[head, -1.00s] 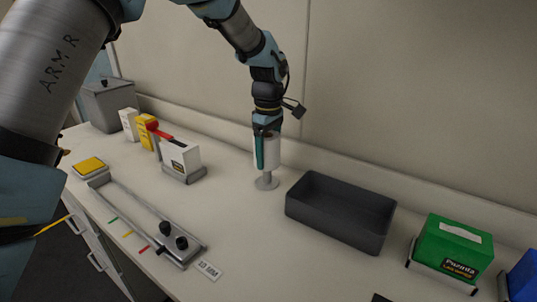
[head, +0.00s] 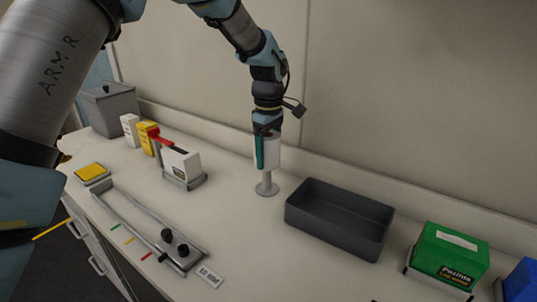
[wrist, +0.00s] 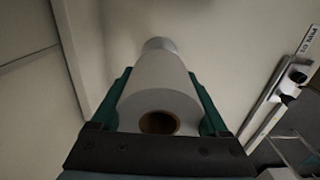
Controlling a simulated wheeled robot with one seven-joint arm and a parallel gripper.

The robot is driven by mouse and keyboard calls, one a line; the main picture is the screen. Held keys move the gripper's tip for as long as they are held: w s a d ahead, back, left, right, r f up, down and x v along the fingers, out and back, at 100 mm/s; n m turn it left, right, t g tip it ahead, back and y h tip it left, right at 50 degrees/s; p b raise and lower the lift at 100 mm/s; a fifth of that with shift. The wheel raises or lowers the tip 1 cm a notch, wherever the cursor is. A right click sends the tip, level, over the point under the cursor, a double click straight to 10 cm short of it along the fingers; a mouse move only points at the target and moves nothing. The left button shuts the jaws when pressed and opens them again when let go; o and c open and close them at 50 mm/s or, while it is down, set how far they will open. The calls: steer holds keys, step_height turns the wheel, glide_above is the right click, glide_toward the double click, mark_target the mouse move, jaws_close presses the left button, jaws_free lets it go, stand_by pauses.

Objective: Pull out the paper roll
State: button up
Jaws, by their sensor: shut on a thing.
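The white paper roll (head: 269,152) is upright on a grey stand with a round base (head: 266,188), near the back wall. My gripper (head: 267,150) comes down from above with its teal fingers on either side of the roll, shut on it. In the wrist view the roll (wrist: 158,90) sits between the two fingers (wrist: 160,102), its brown hollow core facing the camera. The lower part of the stand's post shows below the roll; how far the post reaches inside is hidden.
A dark grey open tray (head: 335,222) stands just right of the stand. A green box (head: 449,257) is further right. A white box with a red handle (head: 182,164) and a metal rail device (head: 150,225) are to the left. The counter in front of the stand is clear.

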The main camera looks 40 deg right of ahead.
mark_target(269, 133)
steer(key=shift+r, duration=0.45)
steer(key=shift+r+p, duration=0.3)
steer(key=shift+p, duration=0.2)
steer(key=shift+r, duration=0.15)
steer(key=shift+r+p, duration=0.55)
steer(key=shift+r, duration=0.1)
steer(key=shift+r+p, duration=1.1)
steer(key=shift+r, duration=0.35)
